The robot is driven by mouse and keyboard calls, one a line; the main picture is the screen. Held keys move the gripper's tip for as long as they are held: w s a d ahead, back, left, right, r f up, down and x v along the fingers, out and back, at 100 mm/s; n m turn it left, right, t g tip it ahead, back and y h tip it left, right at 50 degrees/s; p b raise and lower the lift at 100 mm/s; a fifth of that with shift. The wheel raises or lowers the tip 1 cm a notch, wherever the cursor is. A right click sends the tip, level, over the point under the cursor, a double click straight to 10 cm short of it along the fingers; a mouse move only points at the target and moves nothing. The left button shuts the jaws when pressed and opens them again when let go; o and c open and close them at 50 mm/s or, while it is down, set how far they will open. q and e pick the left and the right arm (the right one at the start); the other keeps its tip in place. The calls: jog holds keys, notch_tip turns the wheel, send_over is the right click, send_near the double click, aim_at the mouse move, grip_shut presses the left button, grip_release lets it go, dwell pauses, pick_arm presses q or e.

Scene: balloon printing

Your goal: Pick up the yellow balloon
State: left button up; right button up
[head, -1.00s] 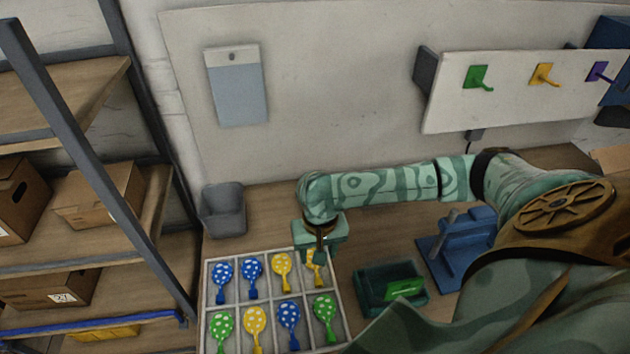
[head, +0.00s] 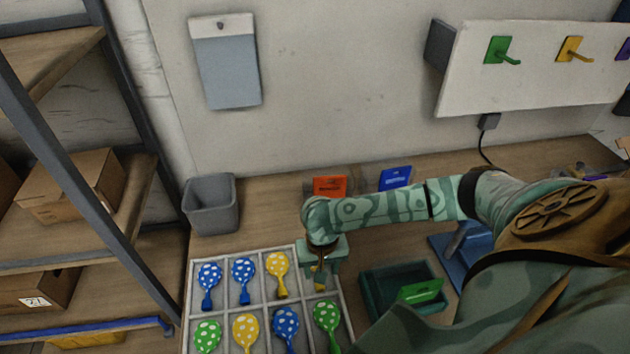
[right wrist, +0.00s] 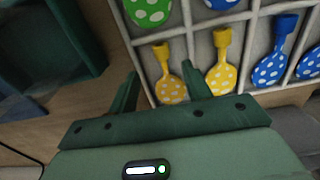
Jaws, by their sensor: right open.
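A compartment tray (head: 263,303) on the table holds two rows of dotted balloons. Two yellow balloons lie side by side in the far row: one (head: 277,268) shows fully, and the far-right one (head: 320,284) is mostly hidden under my gripper. A third yellow balloon (head: 245,330) is in the near row. My right gripper (head: 321,272) is open above the far-right compartment. In the right wrist view, that far-right yellow balloon (right wrist: 170,87) appears between the open fingers (right wrist: 160,88), and its yellow neighbour (right wrist: 222,73) is outside them. Contact cannot be told. My left gripper is not seen.
A green bin (head: 375,303) with a green card stands right of the tray, and a blue stand (head: 450,262) is beyond it. A grey bin (head: 211,210) is behind the tray. Orange (head: 329,186) and blue (head: 395,178) items sit near the wall. Shelving (head: 80,215) is at left.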

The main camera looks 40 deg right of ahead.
jog(key=shift+w+f, duration=0.1)
jog(key=shift+f, duration=0.75)
jog(key=f+b, duration=0.2)
jog(key=f, duration=0.3)
jog(key=shift+a, duration=0.2)
jog(key=shift+r, duration=0.1)
jog(key=c, duration=0.9)
